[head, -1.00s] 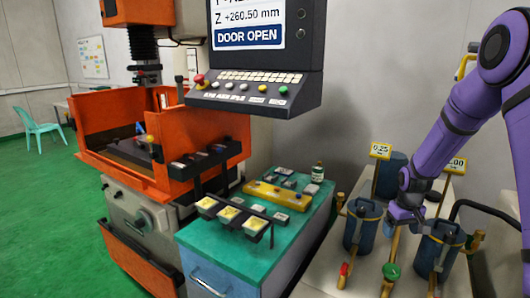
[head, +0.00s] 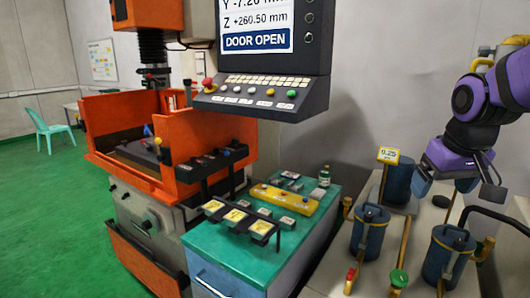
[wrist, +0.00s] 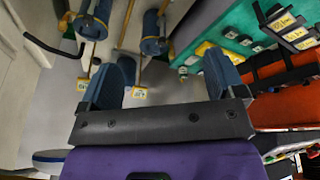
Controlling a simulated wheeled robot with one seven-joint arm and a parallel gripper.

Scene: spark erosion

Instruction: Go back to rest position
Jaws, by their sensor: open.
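My gripper (head: 456,186) is at the right of the head view, at the end of my purple arm. Its two blue fingers are spread wide with nothing between them. It hangs in the air above the bench with the blue canisters, apart from them as far as I can tell. In the wrist view my gripper (wrist: 166,80) also shows open and empty, with the canisters and bench beyond the fingertips.
Blue canisters (head: 370,235) with pipes and valves stand on the pale bench below my gripper; another canister (head: 446,258) is at right. The teal-topped cabinet (head: 215,240), the orange machine (head: 215,140) and its control panel (head: 270,92) are left. Green floor (head: 40,215) is free at far left.

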